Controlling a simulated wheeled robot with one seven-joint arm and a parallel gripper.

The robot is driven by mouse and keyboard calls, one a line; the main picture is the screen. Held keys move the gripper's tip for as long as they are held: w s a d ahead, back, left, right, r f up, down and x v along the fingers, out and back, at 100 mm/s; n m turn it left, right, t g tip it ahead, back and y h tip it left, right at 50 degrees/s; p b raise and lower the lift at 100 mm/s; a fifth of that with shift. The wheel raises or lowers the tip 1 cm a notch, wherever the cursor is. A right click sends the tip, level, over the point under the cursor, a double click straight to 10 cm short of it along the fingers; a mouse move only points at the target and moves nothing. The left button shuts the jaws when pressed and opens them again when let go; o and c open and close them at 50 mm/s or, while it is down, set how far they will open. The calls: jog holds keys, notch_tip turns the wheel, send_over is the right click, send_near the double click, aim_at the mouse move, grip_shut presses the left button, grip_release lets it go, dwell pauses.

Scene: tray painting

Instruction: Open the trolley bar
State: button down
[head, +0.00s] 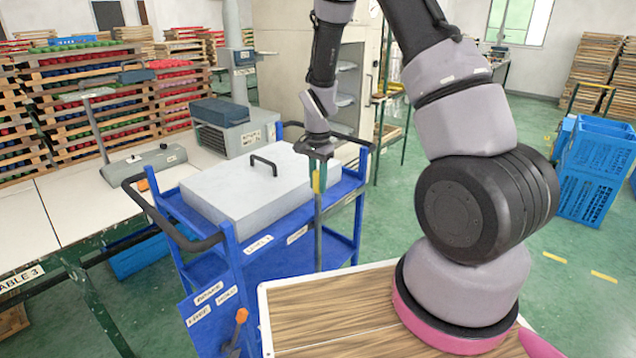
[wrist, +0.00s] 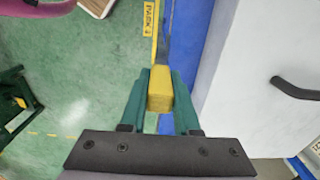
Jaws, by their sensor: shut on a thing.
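The blue trolley (head: 226,265) stands in the middle of the head view with a pale grey lidded box on top. A grey bar (head: 318,235) with a yellow grip (head: 316,181) stands about upright in front of the trolley's right part. My gripper (head: 317,168) is at the top of this bar. In the wrist view, the green fingers of my gripper (wrist: 160,98) are shut on the yellow grip (wrist: 160,80), one finger on each side. The grey bar (wrist: 163,48) runs away beyond it, alongside the blue trolley edge (wrist: 213,60). The bar's lower end is unclear.
The grey box (head: 225,195) with its black handle (head: 263,160) lies close beside my gripper. A pale worktable (head: 75,205) stands left of the trolley. Blue crates (head: 592,170) stand at the right. Green floor (head: 385,210) is clear right of the trolley.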

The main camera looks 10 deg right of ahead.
jog(key=shift+d, duration=0.1)
jog(key=w+d, duration=0.4)
jog(key=d, duration=0.2)
jog(key=w+d, duration=0.5)
jog(key=d, duration=0.2)
jog(key=w+d, duration=0.5)
jog(key=d, duration=0.1)
jog(key=shift+w+d, duration=0.2)
jog(key=shift+d, duration=0.1)
jog(key=shift+w+d+r, duration=0.1)
jog(key=shift+w+d, duration=0.15)
jog(key=shift+d, duration=0.2)
jog(key=c, duration=0.6)
grip_release()
jog(key=shift+c, duration=0.2)
notch_tip(320, 180, up, 11)
send_over(366, 153)
jog(key=s+a, duration=0.1)
jog(key=s, duration=0.2)
jog(key=shift+a, duration=0.15)
